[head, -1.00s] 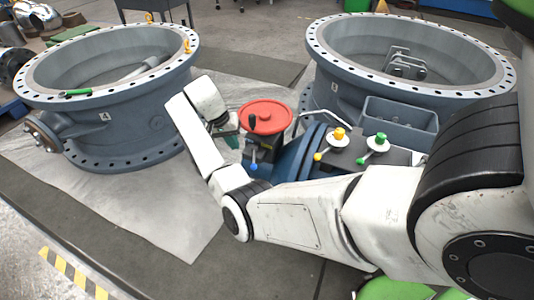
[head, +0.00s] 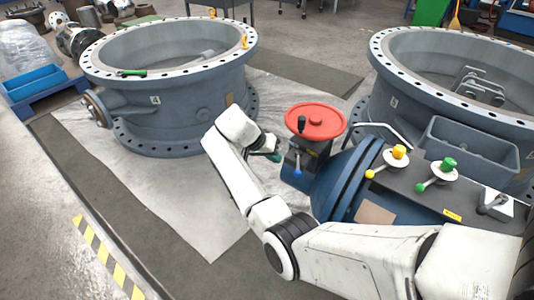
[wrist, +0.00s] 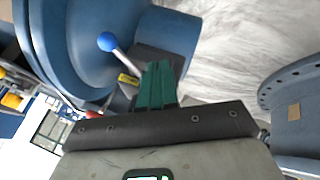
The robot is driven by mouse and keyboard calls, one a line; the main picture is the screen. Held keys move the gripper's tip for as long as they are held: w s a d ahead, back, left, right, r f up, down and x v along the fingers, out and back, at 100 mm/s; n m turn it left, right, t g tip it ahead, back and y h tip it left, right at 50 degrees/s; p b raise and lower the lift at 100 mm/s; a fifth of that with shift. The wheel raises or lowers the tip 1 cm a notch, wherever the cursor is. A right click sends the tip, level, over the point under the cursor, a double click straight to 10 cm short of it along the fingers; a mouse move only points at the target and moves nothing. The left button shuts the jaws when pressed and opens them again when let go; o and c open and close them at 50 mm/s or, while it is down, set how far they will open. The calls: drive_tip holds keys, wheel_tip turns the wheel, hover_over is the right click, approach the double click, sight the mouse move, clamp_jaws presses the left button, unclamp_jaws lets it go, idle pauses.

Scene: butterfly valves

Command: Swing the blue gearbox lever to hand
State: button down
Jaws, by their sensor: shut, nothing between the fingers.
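The blue gearbox lever, a metal rod with a blue ball knob (head: 297,173), stands on the gearbox just below the red handwheel (head: 315,121). In the wrist view the blue knob (wrist: 107,41) is left of the fingertips, and its rod runs down right to a dark plate with a yellow label (wrist: 128,79). My gripper (wrist: 158,68) has its green fingers shut together and empty, beside the rod's foot and apart from the knob. Whether the fingers touch the plate I cannot tell. In the head view my gripper (head: 274,157) is partly hidden by my wrist, left of the lever.
A yellow-knobbed lever (head: 399,153) and a green-knobbed lever (head: 447,165) stand right on the gearbox top. A large valve ring (head: 170,95) stands at left, another (head: 465,75) at right.

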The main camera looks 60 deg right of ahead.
sight(298, 164)
drive_tip(key=s, duration=0.1)
drive_tip(key=s+d+f, duration=0.1)
drive_tip(key=s, duration=0.2)
drive_tip(key=shift+d+f+b, duration=0.15)
drive_tip(key=shift+d+b, duration=0.15)
drive_tip(key=shift+d, duration=0.05)
